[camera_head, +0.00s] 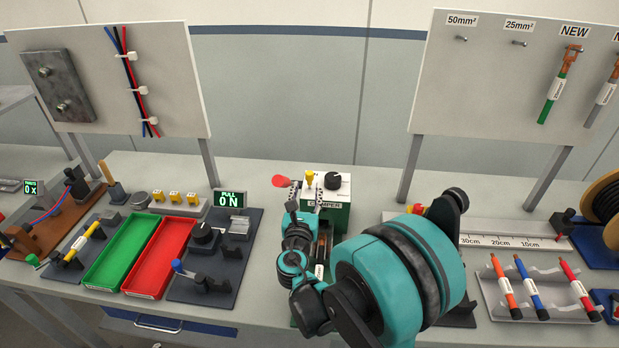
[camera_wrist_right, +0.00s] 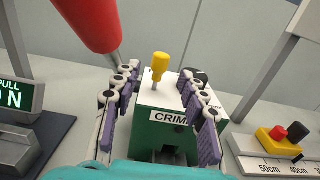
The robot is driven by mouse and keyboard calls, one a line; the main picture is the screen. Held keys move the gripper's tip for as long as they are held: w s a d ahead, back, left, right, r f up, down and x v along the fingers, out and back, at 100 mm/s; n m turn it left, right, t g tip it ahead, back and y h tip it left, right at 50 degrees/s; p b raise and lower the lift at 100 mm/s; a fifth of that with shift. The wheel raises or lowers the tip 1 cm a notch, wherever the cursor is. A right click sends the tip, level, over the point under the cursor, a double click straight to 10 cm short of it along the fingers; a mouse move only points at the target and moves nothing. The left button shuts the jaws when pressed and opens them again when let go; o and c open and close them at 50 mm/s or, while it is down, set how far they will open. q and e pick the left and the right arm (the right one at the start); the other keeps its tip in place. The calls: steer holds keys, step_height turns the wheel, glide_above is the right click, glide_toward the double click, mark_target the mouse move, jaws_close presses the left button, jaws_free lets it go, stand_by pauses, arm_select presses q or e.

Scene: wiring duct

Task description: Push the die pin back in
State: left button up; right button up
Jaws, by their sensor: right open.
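The crimper (camera_head: 335,215) is a green box with a pale top and a "CRIMPER" label; it also fills the middle of the right wrist view (camera_wrist_right: 158,142). A yellow-headed pin (camera_head: 310,178), which I take as the die pin, stands up from its top and shows in the right wrist view (camera_wrist_right: 159,66). My right gripper (camera_head: 305,194) is open at the crimper. In the right wrist view, its purple-padded fingers (camera_wrist_right: 162,86) stand either side of the pin, with nothing between them touching it. How deep the pin sits is unclear. My left gripper is out of view.
A red knob (camera_head: 280,181) on a rod rises left of the crimper, close to my right gripper; it looms large in the right wrist view (camera_wrist_right: 88,22). A black dial (camera_head: 333,181) sits on the crimper's top. A pull tester display (camera_head: 230,199) stands left.

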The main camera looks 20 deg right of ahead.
mark_target(309, 178)
steer(key=b+x, duration=0.1)
steer(key=x, duration=0.6)
steer(key=shift+d, duration=0.1)
jaws_close()
